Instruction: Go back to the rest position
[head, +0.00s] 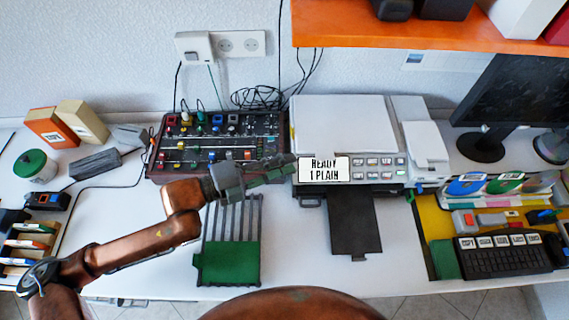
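My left arm reaches in from the lower left over the white desk. Its gripper (290,166) points right, with its tips close to the left edge of the printer's display panel (324,170), which reads "READY 1 PLAIN". I cannot tell whether the tips touch the panel. The fingers are small and seen from the side, so their opening is unclear, and I see no object held in them. My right gripper is not in view.
Behind the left gripper is a dark control panel (185,150) with coloured knobs. A green-ended slotted rack (229,263) lies below the arm. A dark printer tray (354,225) sticks out forward. Coloured discs (507,183) stand at right, near a keyboard (502,260). An orange shelf (400,36) hangs above.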

